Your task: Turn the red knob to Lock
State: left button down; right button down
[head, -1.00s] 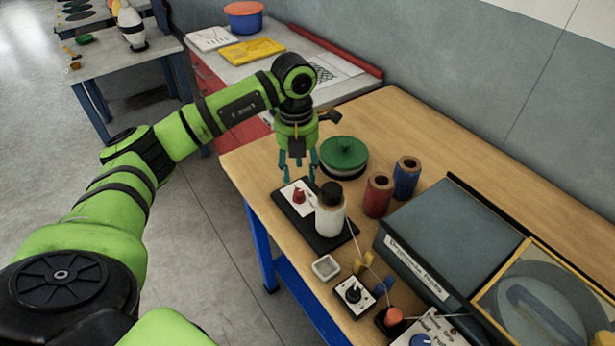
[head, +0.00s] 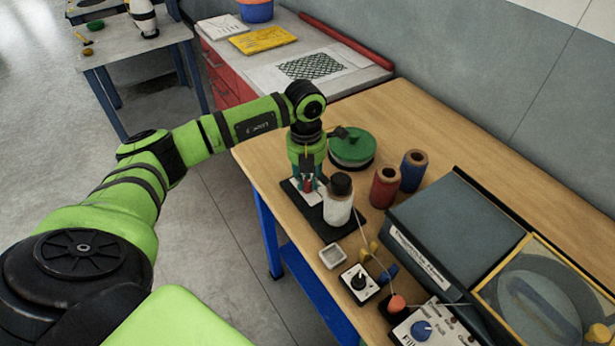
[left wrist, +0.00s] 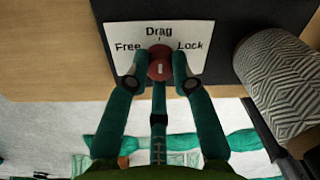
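The red knob (left wrist: 161,54) sits on a white label plate (left wrist: 120,34) marked Free at left, Drag at top and Lock at right in the left wrist view. A pale mark on the knob runs upright, in line with Drag; which end is the pointer is unclear. My left gripper (left wrist: 160,74) points down over the knob, with two teal fingertips at its left and right sides and a third finger at its near side. The side fingertips are very close to the knob; whether they press on it is unclear. In the head view my left gripper (head: 308,184) mostly hides it. My right gripper is not in view.
A white, dark-capped twine spool (head: 339,208) stands close beside the knob on the black base (head: 350,227); its patterned side (left wrist: 280,80) also shows at the wrist. A green-lidded round container (head: 352,147), red spool (head: 384,187) and blue spool (head: 413,171) stand behind.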

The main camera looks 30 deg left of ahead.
pick_arm(q)
jog(key=m+b, duration=0.3)
jog(key=m, duration=0.1)
jog(key=shift+f, duration=0.2)
jog(key=m+b, duration=0.3)
jog(key=m, duration=0.1)
jog(key=shift+m, duration=0.3)
jog(key=shift+r+m+b, duration=0.15)
jog(key=shift+m+b, duration=0.85)
jog(key=shift+m, duration=0.6)
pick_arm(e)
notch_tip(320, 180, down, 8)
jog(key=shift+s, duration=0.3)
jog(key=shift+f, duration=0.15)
pick_arm(q)
jog(key=c, duration=1)
grip_release()
jog(key=shift+c, duration=0.2)
